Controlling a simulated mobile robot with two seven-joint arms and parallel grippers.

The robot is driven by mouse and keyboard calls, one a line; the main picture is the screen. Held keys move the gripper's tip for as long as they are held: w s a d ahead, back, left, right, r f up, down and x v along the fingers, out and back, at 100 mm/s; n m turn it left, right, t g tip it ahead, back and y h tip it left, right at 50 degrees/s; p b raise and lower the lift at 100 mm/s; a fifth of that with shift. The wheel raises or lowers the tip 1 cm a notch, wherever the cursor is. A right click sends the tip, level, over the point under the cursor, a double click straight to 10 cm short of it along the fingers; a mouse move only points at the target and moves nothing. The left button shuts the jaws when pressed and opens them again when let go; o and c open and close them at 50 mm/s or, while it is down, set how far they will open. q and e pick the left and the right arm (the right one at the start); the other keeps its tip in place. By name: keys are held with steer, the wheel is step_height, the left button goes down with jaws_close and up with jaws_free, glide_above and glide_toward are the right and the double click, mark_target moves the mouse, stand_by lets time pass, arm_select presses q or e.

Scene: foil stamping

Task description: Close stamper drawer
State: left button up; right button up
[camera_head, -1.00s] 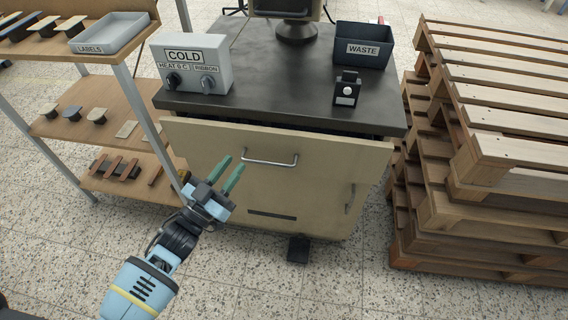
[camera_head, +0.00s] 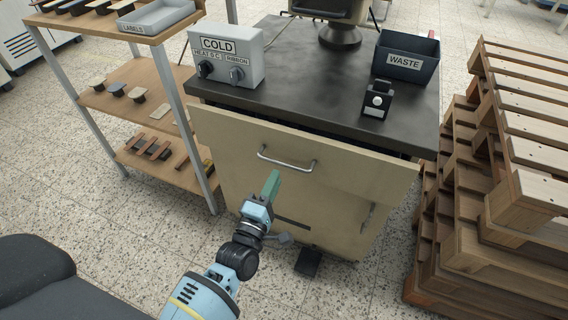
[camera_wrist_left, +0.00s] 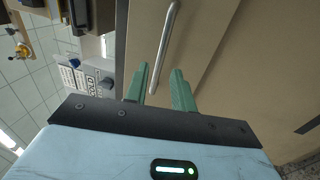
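The stamper drawer (camera_head: 345,170) has a wide beige front on the cabinet under the dark worktop. Its front stands out from the cabinet, with a dark gap showing along its top edge. Its metal bar handle (camera_head: 287,160) is near the top of the front. My left gripper (camera_head: 273,177) is just below the handle in the head view, its green fingers overlapping there. In the left wrist view the two fingers (camera_wrist_left: 159,78) are apart, with the lower end of the handle (camera_wrist_left: 166,40) showing in the gap between them. I cannot tell whether they touch it. My right gripper is not in view.
The worktop (camera_head: 310,90) carries a control box (camera_head: 231,55) marked COLD, a WASTE bin (camera_head: 405,57) and a small black device (camera_head: 377,99). A shelf rack (camera_head: 140,88) stands close on the left. Stacked pallets (camera_head: 500,190) stand on the right. A black pedal (camera_head: 309,262) is on the floor.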

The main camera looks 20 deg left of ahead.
mark_target(283, 164)
arm_select(q)
steer(key=shift+w+d+r+b, duration=0.1)
steer(key=shift+w+r+b, duration=0.1)
steer(key=shift+w, duration=0.8)
steer(key=shift+w+r+b, duration=0.1)
steer(key=shift+w+r, duration=0.05)
steer(key=shift+w, duration=0.85)
steer(key=shift+w+d+r+b, duration=0.1)
steer(key=shift+w+r+b, duration=0.1)
steer(key=shift+w, duration=0.8)
jaws_close()
